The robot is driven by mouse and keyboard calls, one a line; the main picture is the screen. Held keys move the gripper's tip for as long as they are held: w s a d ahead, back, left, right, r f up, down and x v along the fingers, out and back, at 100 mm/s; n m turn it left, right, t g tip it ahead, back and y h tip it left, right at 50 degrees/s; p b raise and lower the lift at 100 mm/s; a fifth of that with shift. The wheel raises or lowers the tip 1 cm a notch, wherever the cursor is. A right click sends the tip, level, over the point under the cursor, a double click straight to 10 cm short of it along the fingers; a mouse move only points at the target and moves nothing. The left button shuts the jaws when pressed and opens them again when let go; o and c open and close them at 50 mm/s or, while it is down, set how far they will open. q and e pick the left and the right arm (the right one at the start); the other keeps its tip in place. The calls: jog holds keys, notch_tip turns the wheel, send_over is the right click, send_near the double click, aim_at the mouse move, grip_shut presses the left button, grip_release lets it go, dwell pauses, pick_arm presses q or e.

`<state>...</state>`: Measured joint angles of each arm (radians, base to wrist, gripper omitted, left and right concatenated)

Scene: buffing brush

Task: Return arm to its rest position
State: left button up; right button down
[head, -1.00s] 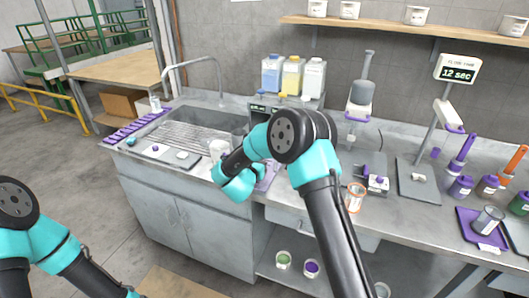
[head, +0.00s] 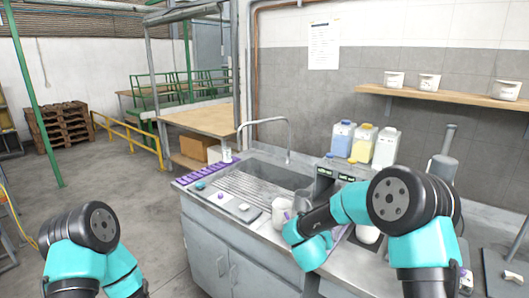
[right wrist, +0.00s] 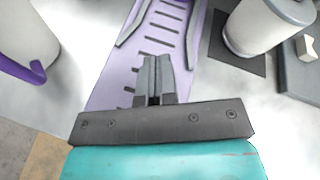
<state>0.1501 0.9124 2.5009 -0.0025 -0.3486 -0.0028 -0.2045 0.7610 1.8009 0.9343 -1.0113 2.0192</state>
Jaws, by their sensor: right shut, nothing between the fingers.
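My right arm reaches over the counter's front edge in the head view, its teal wrist beside a white mug (head: 282,213); its fingers are not clear there. In the right wrist view my right gripper (right wrist: 154,82) is shut and empty. It points over a purple slotted mat or tray (right wrist: 118,85); I cannot tell the gap between them. My left arm shows at the lower left of the head view, low in front of the floor, and its gripper is out of the picture.
The right wrist view shows a white vessel with a purple handle (right wrist: 38,72) at left and a white cylinder (right wrist: 255,30) at right, close to the fingers. The sink (head: 250,180), bottles (head: 362,143) and a tap stand behind. The left floor is open.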

jog(key=s+a+n+g+y, duration=0.3)
jog(key=s+n+y, duration=0.4)
jog(key=s+n, duration=0.35)
jog(key=s+d+f+n+g+y, duration=0.3)
jog(key=s+f+n+g, duration=0.5)
jog(key=s+f+n, duration=1.6)
notch_tip(320, 180, down, 3)
jog(key=shift+s+f+n+g, duration=0.1)
jog(key=shift+s+n+g, duration=0.2)
jog(key=shift+n, duration=0.45)
